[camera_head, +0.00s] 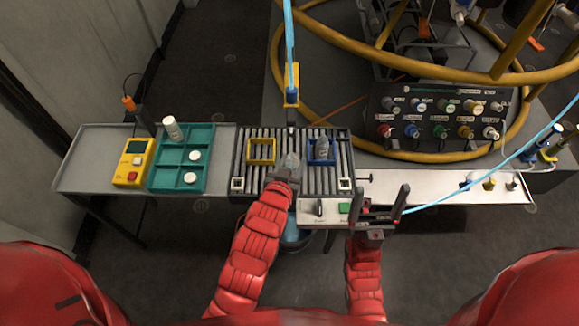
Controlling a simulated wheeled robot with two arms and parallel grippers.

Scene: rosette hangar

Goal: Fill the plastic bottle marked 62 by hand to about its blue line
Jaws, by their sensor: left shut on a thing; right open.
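My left gripper (286,176) is shut on a small translucent plastic bottle (291,160) between the yellow and blue frames on the roller conveyor. The bottle is partly hidden by the gripper, and I cannot read a number, blue line or fill level on it. A dark filling nozzle (291,115), fed by a light blue hose, is just beyond the bottle. Another pale bottle (322,146) stands in the blue frame (321,161); its marking is unreadable. My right gripper (379,212) is open and empty in front of the conveyor's right end, beside the control box (330,219).
The yellow frame (262,162) on the rollers looks empty. Left, a teal tray (173,160) holds white-capped items beside a yellow device (133,162). The control box has a black switch (319,207) and green button (344,208). A knob panel (440,115) and yellow hoop stand behind right.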

